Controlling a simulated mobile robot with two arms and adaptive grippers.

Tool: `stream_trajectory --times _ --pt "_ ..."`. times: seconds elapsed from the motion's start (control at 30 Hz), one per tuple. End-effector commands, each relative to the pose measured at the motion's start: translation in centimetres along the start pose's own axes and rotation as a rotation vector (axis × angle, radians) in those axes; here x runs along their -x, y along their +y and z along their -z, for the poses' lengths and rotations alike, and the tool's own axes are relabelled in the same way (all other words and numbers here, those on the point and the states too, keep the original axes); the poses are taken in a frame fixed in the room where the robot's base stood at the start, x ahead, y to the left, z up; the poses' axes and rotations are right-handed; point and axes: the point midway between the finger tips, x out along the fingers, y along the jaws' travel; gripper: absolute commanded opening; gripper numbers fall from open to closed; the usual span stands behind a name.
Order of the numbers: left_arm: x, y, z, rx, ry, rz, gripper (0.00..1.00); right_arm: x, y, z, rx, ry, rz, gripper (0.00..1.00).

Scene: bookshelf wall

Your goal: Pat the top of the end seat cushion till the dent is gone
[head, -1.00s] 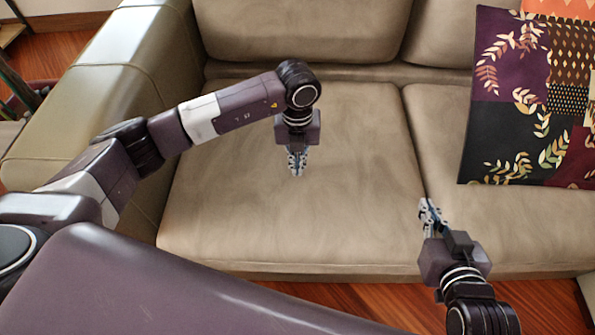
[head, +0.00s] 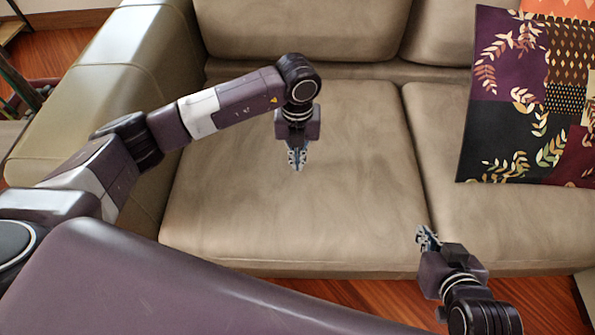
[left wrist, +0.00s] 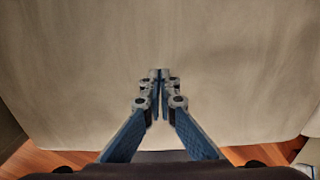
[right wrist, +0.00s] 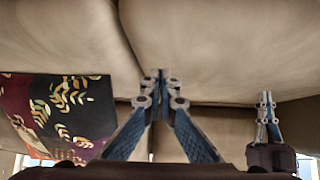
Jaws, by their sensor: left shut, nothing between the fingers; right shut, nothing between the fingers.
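The end seat cushion (head: 350,200) is the beige-brown one next to the left armrest. Its top shows soft creases and darker shading; I cannot make out a clear dent. My left gripper (head: 297,163) is shut and empty, pointing down over the middle of the cushion. In the left wrist view its fingertips (left wrist: 159,75) are over the cushion top; whether they touch is unclear. My right gripper (head: 426,236) is shut and empty at the front edge, near the seam between the two seat cushions. It also shows in the right wrist view (right wrist: 160,76).
A patchwork pillow (head: 510,125) leans on the neighbouring seat cushion (head: 490,215) at the right. The sofa armrest (head: 125,110) stands at the left and the back cushion (head: 300,30) behind. Wooden floor (head: 340,298) shows in front.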

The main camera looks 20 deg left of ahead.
Motion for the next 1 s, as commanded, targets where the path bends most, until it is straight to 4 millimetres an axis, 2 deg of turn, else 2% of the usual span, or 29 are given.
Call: stream_trajectory --times 0.1,0.2,1.0 --pt "-0.3 0.0 0.0 0.0 0.0 0.0 0.0 -0.1 0.0 0.4 0.0 0.02 0.0 0.0" --pt "-0.6 0.0 0.0 0.0 0.0 -0.001 0.0 -0.3 -0.2 1.7 0.001 0.074 0.005 0.0" --pt "-2.6 0.0 0.0 0.0 0.0 0.0 0.0 0.2 -1.1 8.8 0.003 0.375 0.023 0.0"
